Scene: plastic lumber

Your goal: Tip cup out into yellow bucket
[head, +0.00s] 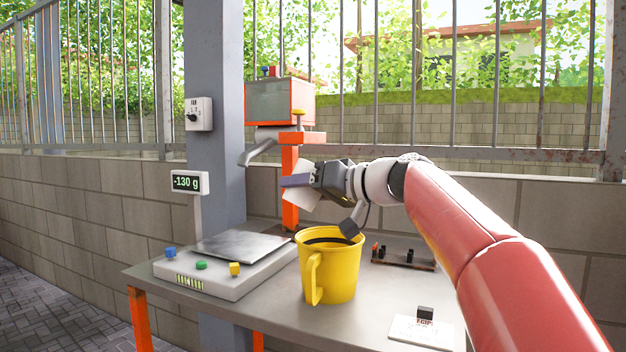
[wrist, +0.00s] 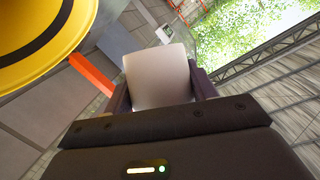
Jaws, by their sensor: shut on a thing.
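My gripper (head: 297,181) is shut on a pale, whitish cup (head: 300,207), with one finger across its side. The cup is tilted and held in the air above the table, up and to the left of the yellow bucket's rim. In the wrist view the cup (wrist: 158,75) sits between the two dark fingers. Its mouth and any contents are hidden. The yellow bucket (head: 340,275) stands upright on the table, its handle towards the front left. Its inside looks dark near the rim. Part of the bucket (wrist: 85,20) shows at the wrist view's upper left.
A scale with a bare metal plate (head: 238,247) and coloured buttons lies left of the bucket; its display (head: 186,183) reads -130 g. An orange-framed dispenser (head: 280,101) with a spout stands behind. A dark rack (head: 403,258) and a white card (head: 420,332) lie to the right.

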